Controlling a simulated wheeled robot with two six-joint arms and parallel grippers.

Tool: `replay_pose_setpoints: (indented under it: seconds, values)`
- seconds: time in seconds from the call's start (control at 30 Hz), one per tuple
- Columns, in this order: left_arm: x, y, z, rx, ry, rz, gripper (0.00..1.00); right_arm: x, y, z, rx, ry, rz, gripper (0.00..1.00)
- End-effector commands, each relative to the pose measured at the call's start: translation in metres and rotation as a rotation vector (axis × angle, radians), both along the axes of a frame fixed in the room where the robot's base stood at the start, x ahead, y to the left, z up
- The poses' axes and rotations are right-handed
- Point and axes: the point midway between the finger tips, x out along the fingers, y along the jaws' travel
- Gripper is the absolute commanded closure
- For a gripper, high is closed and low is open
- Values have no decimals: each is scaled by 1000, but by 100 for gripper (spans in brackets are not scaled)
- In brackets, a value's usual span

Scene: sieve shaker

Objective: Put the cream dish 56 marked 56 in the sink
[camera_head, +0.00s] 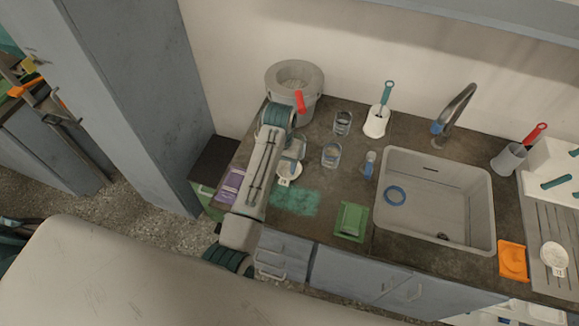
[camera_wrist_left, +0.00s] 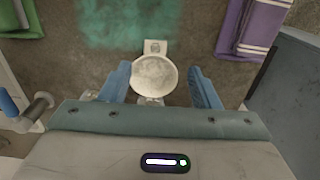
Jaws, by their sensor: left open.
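A cream dish (camera_head: 290,170) with a small tab stands on the dark counter, left of the sink. In the left wrist view the dish (camera_wrist_left: 154,76) lies between the two blue fingers of my left gripper (camera_wrist_left: 160,72), with a gap on each side. The mark on its tab is too small to read. My left gripper (camera_head: 294,153) is open and over the dish's far side in the head view. My right gripper is not in view.
Glasses (camera_head: 331,154), a small blue-topped bottle (camera_head: 369,166) and a green sponge tray (camera_head: 351,221) stand between dish and sink. A tap (camera_head: 455,110) rises behind the sink. A purple cloth (camera_head: 231,186) lies left. Another pale dish (camera_head: 554,257) is on the drainboard.

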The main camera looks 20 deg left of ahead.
Motion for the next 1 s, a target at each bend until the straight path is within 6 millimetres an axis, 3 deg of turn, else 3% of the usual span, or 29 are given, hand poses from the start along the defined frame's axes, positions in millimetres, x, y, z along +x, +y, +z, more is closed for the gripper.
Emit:
replay_pose_setpoints:
  seconds: [0.1, 0.27, 0.43, 0.7, 1.0]
  values:
    - [-1, 0, -18, -1, 2, -1, 44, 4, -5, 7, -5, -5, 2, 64]
    - [0, 0, -32, -1, 0, -1, 44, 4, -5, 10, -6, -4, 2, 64]
    - [1, -4, -43, -1, 1, -2, 44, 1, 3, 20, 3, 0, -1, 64]
    - [4, -8, -77, 0, -1, -1, 44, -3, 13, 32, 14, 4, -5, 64]
    - [5, -8, -85, -1, -4, -1, 44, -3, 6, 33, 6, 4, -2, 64]
